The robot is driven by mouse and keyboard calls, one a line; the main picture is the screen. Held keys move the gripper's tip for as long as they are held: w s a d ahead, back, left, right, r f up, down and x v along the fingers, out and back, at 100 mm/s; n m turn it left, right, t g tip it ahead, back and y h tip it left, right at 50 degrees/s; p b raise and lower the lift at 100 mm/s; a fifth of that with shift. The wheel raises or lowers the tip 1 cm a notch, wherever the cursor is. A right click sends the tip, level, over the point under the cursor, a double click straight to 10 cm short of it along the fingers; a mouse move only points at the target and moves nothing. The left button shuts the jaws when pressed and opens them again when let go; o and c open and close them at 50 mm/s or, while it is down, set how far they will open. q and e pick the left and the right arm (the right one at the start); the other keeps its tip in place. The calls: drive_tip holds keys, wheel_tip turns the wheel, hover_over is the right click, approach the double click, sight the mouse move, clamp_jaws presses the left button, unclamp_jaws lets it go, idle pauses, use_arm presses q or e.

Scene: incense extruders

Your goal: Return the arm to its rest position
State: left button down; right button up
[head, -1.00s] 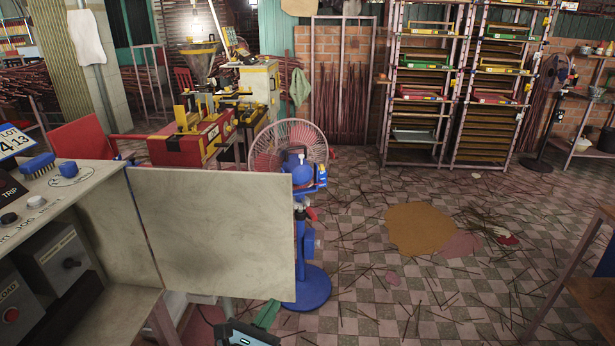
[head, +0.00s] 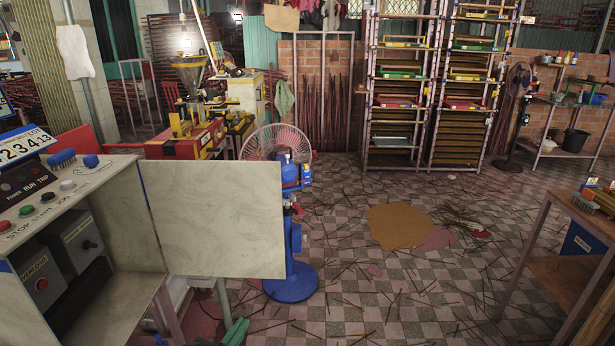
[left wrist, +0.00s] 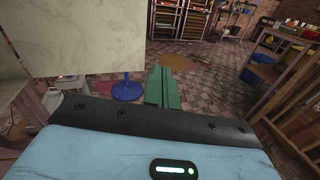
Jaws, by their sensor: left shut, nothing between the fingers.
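My left gripper (head: 236,332) shows only as green fingers at the bottom edge of the head view, below the open pale cabinet door. In the left wrist view its green fingers (left wrist: 161,88) lie together, shut and empty, pointing ahead over the tiled floor. They touch nothing that I can see. The rest of the left arm is out of the head view. My right gripper is not in view.
The open cabinet door (head: 215,232) hangs off the control cabinet (head: 125,210) at left. A blue fan (head: 291,250) stands just behind it. A wooden table (head: 585,215) is at right. The floor between is open, littered with sticks and a tan patch (head: 398,226).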

use_arm(q)
drive_tip(key=a+m+g+y, duration=0.2)
drive_tip(key=a+m, duration=0.5)
drive_tip(key=a, duration=1.7)
drive_tip(key=s+d+f+m+g+y, duration=0.1)
drive_tip(key=s+d+f+m+g, duration=0.1)
drive_tip(key=s+f+m, duration=0.7)
drive_tip(key=s+d+f+m+g, duration=0.25)
drive_tip(key=s+f+m, duration=0.35)
drive_tip(key=s, duration=0.5)
drive_tip(key=s+d+f+m+g, duration=0.25)
drive_tip(key=s+m, duration=0.55)
drive_tip(key=s, duration=0.5)
drive_tip(key=s+d+f+m+g, duration=0.1)
drive_tip(key=s+f+m+g, duration=0.15)
drive_tip(key=s+m, duration=0.75)
drive_tip(key=s+d+n+t, duration=0.2)
drive_tip(key=d+n, duration=0.5)
drive_tip(key=d, duration=0.4)
drive_tip(key=w+a+r+t+p, duration=0.1)
drive_tip(key=w+r+p, duration=0.4)
drive_tip(key=r+p, duration=0.4)
drive_tip(key=shift+w+r+t+y, duration=0.35)
drive_tip(key=shift+r+y, duration=0.05)
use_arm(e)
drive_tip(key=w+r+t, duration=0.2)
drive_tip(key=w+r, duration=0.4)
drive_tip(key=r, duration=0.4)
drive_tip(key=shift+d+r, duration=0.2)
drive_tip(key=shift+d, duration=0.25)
